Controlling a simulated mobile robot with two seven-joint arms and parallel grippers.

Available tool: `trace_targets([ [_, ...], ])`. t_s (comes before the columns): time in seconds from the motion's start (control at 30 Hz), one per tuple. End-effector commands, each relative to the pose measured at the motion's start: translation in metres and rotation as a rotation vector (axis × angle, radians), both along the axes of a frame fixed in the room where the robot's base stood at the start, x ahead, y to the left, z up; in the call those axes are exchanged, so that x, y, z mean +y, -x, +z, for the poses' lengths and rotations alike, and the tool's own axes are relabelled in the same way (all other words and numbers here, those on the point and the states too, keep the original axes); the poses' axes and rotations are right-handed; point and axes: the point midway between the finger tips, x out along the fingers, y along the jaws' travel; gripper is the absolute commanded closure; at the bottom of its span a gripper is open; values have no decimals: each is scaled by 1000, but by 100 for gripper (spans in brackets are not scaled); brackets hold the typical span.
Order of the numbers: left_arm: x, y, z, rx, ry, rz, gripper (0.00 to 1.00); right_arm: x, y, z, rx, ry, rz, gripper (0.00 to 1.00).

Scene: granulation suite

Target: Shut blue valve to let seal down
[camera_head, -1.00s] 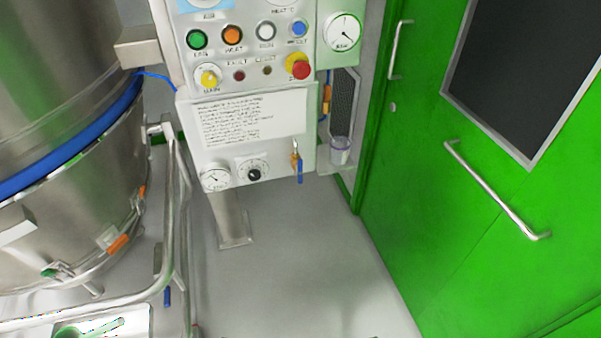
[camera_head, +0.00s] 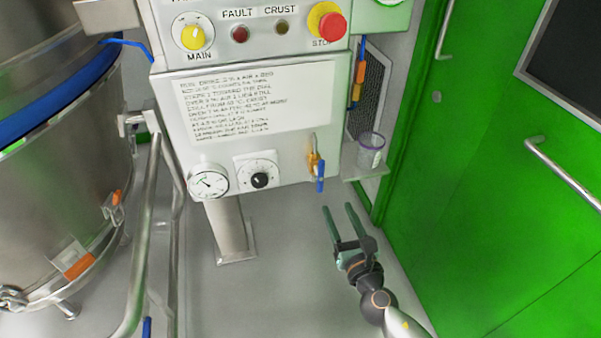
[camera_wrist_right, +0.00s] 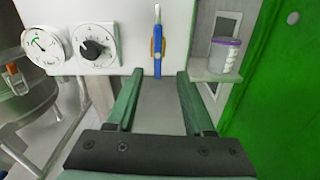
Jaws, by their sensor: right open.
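The blue valve (camera_head: 320,178) has a blue handle and a brass body at the lower right corner of the control panel. Its handle hangs straight down. It also shows in the right wrist view (camera_wrist_right: 157,52), ahead of the jaws and roughly centred between them. My right gripper (camera_head: 342,210) is open and empty, below and a little to the right of the valve, and does not touch it. Its two green fingers (camera_wrist_right: 157,78) show in the right wrist view. A blue seal band (camera_head: 60,105) runs round the steel vessel at the left. My left gripper is not in view.
The panel (camera_head: 255,110) carries a gauge (camera_head: 209,182), a black knob (camera_head: 259,180) and a red stop button (camera_head: 327,22). A small shelf holding a clear cup (camera_head: 370,152) is right of the valve. A green door (camera_head: 470,180) stands at the right. The floor below is clear.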

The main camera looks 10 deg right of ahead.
Motion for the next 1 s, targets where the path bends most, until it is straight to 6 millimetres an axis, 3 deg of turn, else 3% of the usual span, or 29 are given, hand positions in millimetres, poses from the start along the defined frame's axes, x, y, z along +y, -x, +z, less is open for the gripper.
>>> trace_targets([
  [0.27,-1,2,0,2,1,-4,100,2,-23,4,-27,83,7,48],
  [0.7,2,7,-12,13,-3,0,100,5,-105,2,-26,78,7,48],
  [1.0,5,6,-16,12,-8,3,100,6,-128,2,-24,77,8,48],
])
